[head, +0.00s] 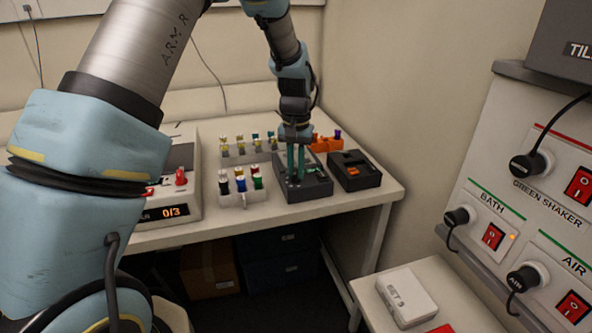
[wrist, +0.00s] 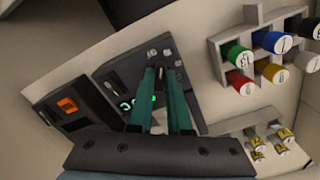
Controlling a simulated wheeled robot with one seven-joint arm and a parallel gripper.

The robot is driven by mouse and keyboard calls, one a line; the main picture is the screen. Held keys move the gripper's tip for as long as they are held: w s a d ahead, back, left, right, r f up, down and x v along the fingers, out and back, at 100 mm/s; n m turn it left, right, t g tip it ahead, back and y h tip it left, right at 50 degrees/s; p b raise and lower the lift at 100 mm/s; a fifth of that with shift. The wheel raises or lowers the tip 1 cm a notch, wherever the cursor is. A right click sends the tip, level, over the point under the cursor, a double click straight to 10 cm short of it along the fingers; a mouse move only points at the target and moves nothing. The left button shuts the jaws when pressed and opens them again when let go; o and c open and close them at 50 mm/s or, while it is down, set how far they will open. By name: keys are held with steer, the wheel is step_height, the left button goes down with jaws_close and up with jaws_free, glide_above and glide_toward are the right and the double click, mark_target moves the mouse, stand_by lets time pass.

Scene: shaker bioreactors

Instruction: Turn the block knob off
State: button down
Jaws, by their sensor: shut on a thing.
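My gripper (head: 296,176) reaches straight down onto a dark grey block unit (head: 312,193) at the right end of the back table. The unit also shows in the wrist view (wrist: 120,82), with a lit green readout (wrist: 127,103) partly hidden by a finger. The two long green fingers of my gripper (wrist: 164,75) are closed on a small part on top of the unit, taken to be its knob. The fingers mostly hide this part, so its setting cannot be read.
A white rack with coloured caps (head: 243,195) stands close on the left. A wall panel with red switches (head: 492,236) is at right.

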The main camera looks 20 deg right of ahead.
mark_target(295, 171)
steer(key=n, duration=0.5)
steer(key=shift+n, duration=0.4)
stand_by(0.4)
steer(key=c, duration=0.9)
jaws_free()
steer(key=shift+o, duration=0.2)
steer(key=shift+r, duration=0.1)
step_height(295, 171, up, 11)
steer(key=b, duration=0.3)
steer(key=shift+f, duration=0.2)
